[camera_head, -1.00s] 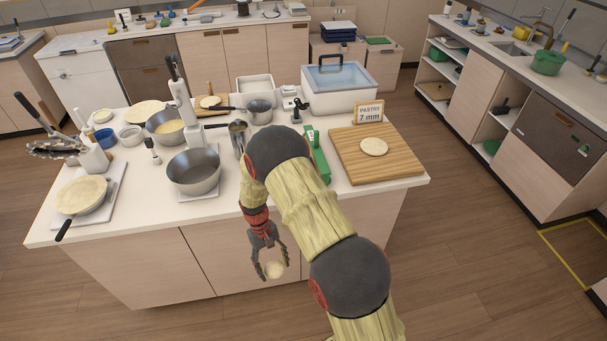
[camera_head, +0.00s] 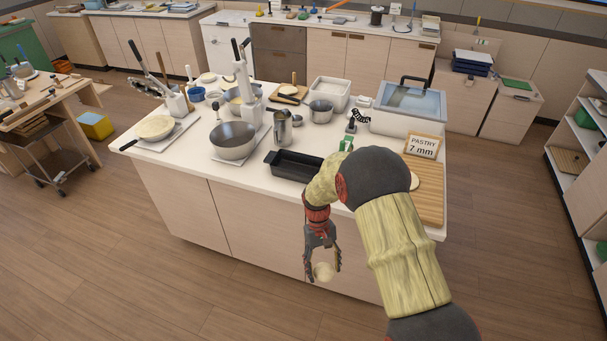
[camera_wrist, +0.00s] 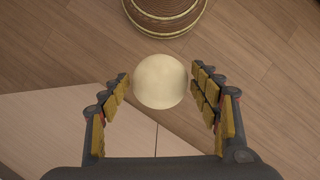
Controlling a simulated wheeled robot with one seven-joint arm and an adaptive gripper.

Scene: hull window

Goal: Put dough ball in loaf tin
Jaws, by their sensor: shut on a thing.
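The dough ball (camera_head: 323,271) is pale and round. My gripper (camera_head: 322,268) is shut on it and hangs in front of the island's front face, below the worktop. In the wrist view the dough ball (camera_wrist: 160,81) sits between the tips of the two padded fingers. The loaf tin (camera_head: 291,166) is dark and rectangular, near the front edge of the worktop. It stands above and left of my gripper in the head view. My arm hides the worktop just right of the tin. The tin does not show in the wrist view.
A steel mixing bowl (camera_head: 233,141) stands left of the tin, and a steel jug (camera_head: 282,127) stands behind it. A wooden board (camera_head: 428,199) and a "PASTRY 7 mm" sign (camera_head: 422,146) are at right. Open floor lies in front of the island.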

